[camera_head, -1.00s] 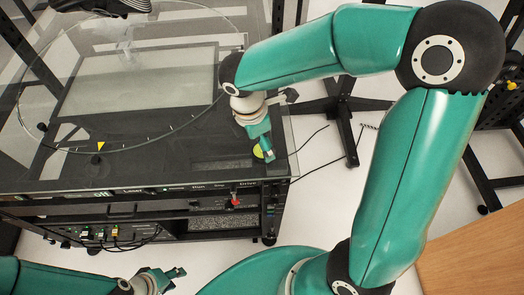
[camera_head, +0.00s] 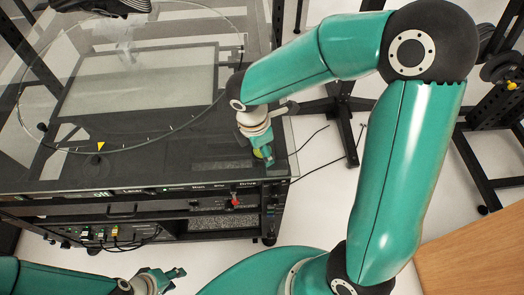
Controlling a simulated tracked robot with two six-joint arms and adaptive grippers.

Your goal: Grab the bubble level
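The bubble level (camera_head: 258,152) is a small round yellow-green disc at the front right corner of the turntable cabinet's top. It is partly hidden by my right gripper (camera_head: 266,156), which points down over it from the arm at the right. One teal finger shows against the disc's right side. I cannot tell whether the fingers touch it or how far apart they are. My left gripper (camera_head: 177,273) is low in the picture, in front of the cabinet and away from the level. Its fingers are too small to tell open from shut.
The dark turntable cabinet (camera_head: 130,176) has a large clear disc (camera_head: 135,70) and a yellow triangle marker (camera_head: 100,146) on top. A red switch (camera_head: 234,200) is on its front panel. A black stand (camera_head: 345,125) and cables are on the floor to the right.

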